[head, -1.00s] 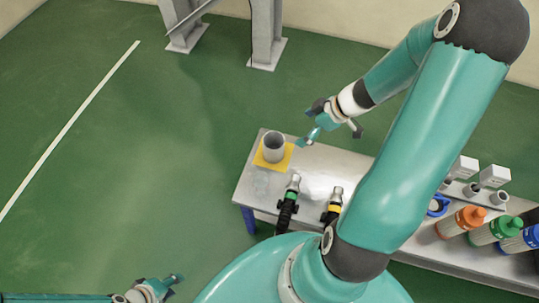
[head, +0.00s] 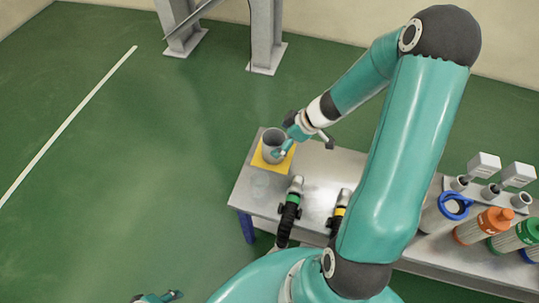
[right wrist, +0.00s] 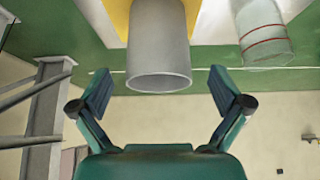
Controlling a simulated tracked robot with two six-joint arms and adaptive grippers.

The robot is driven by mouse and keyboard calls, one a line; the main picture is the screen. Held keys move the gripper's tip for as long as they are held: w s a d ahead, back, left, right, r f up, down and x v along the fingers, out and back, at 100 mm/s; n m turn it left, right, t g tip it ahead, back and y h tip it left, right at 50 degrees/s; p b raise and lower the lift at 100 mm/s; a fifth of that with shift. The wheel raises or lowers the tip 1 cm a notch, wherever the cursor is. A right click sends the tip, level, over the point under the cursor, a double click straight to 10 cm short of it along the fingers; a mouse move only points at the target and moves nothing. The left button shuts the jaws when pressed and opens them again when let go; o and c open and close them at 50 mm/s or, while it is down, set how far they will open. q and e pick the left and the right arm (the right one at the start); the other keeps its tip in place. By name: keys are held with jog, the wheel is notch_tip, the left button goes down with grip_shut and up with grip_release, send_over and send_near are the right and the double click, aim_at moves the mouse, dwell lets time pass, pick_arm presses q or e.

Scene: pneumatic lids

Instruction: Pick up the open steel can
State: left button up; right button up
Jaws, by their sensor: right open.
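The open steel can (head: 271,141) is a plain grey cylinder with an open top. It stands upright on a yellow square (head: 259,160) at the left end of the metal table. My right gripper (head: 288,139) is at the can's right side in the head view, partly in front of it. In the right wrist view the can (right wrist: 159,45) shows between and just beyond the two spread fingers (right wrist: 160,92), with a gap on both sides. The right gripper is open and empty. My left gripper (head: 160,297) is only partly in view at the bottom edge.
A clear cylinder with red lines (right wrist: 262,35) stands near the can. Two black hoses with green (head: 293,196) and yellow (head: 340,210) bands are at the table's front. Canisters with orange (head: 484,225) and green (head: 511,237) lids and a blue ring (head: 455,207) are at right.

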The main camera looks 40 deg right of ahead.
aim_at(274, 143)
jog(key=b+x, duration=0.2)
jog(key=x, duration=0.1)
jog(key=shift+w+a+f, duration=0.1)
jog(key=shift+w+f, duration=0.1)
jog(key=shift+f, duration=0.15)
jog(key=c, duration=1.3)
